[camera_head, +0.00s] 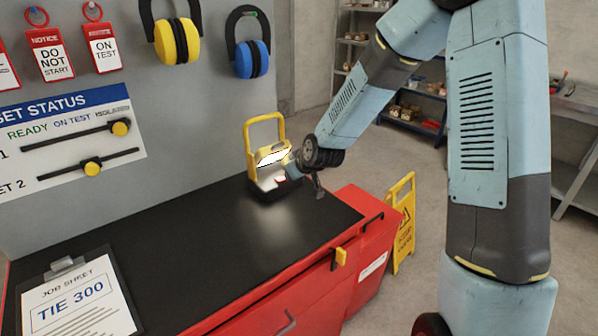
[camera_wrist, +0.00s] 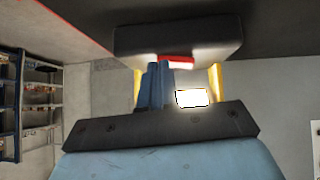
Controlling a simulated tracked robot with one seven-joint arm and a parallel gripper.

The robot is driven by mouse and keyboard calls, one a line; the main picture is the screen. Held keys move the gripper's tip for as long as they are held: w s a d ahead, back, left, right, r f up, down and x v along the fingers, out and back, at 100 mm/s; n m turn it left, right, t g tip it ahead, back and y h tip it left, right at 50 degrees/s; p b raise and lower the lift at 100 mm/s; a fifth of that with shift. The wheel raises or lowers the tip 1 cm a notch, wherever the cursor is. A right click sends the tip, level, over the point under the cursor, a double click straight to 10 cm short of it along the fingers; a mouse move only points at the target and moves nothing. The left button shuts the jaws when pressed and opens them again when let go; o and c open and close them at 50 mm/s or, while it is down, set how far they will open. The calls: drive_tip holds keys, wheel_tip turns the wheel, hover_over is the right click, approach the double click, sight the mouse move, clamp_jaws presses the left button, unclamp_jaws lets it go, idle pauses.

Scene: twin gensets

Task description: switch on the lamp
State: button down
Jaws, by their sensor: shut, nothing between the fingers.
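The lamp (camera_head: 263,128) is a yellow-framed work lamp on a black base, standing upright at the far end of the black bench top. Its panel is bright white, and a glow lies on the bench before it. A red button (camera_head: 281,179) shows low on its front. In the wrist view the black base (camera_wrist: 178,35) is at the top, with the red button (camera_wrist: 181,64) and the bright panel (camera_wrist: 190,98) below it. My gripper (camera_head: 292,163) is shut and empty in front of the lamp. Its blue fingers (camera_wrist: 154,68) reach close beside the button; contact cannot be told.
A job sheet clipboard (camera_head: 79,300) lies at the near left of the bench. Ear defenders (camera_head: 178,40) and red tags hang on the wall panel behind. A yellow floor sign (camera_head: 403,222) stands right of the red cabinet (camera_head: 345,262). The middle of the bench is clear.

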drive_tip(key=shift+s+a, duration=0.1)
drive_tip(key=shift+s+a+r, duration=0.2)
drive_tip(key=shift+s+a, duration=0.2)
drive_tip(key=shift+a, duration=0.1)
drive_tip(key=shift+r, duration=0.1)
idle(0.4)
drive_tip(key=shift+r, duration=0.25)
drive_tip(key=s+d+r, duration=0.4)
drive_tip(key=d+r, duration=0.1)
drive_tip(key=r, duration=0.5)
drive_tip(key=shift+s+d, duration=0.2)
drive_tip(key=shift+d, duration=0.05)
idle(0.8)
drive_tip(key=shift+s+r, duration=0.1)
idle(0.4)
drive_tip(key=shift+d, duration=0.1)
